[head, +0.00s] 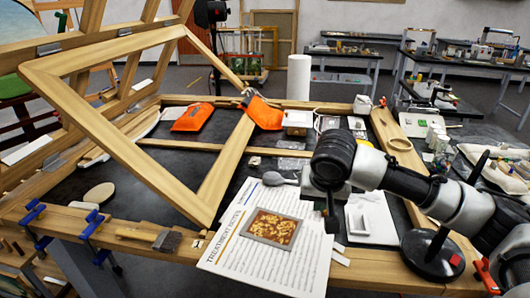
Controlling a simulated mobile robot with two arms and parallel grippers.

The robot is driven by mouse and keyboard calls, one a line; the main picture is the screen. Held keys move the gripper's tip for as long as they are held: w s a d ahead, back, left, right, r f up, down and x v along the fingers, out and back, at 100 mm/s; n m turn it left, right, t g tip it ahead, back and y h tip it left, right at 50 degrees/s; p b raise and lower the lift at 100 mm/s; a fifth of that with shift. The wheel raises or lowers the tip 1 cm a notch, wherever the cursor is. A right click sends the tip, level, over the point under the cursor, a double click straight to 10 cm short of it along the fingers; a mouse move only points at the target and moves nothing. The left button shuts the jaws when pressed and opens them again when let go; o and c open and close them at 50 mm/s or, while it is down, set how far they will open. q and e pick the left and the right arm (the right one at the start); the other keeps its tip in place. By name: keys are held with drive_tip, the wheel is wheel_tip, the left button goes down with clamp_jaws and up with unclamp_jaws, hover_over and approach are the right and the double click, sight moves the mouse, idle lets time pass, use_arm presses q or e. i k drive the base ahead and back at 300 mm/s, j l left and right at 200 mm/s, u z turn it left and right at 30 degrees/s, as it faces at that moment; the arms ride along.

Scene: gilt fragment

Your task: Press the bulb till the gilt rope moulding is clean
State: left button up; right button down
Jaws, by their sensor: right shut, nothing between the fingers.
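The gilt moulding fragment (272,229) lies in a grey-edged square on the printed treatment notes (225,257). Its face is mottled gold and brown, and I cannot tell how clean it is. A grey rubber bulb (274,178) with a pale nozzle lies at the top edge of the notes, behind the fragment. My right gripper (332,232) points down to the right of the bulb and the fragment, apart from both. It is shut and empty, and its dark fingers are partly lost against the wrist. My left gripper is not in view.
A large wooden frame (110,135) leans over the bench at left. A brush (166,241) and blue clamps (93,224) are at the front left. A white tray (371,218) and a black round base (430,257) stand right of the notes. Orange pouches (192,117) lie behind.

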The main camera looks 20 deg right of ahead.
sight(269, 177)
drive_tip(key=i, duration=1)
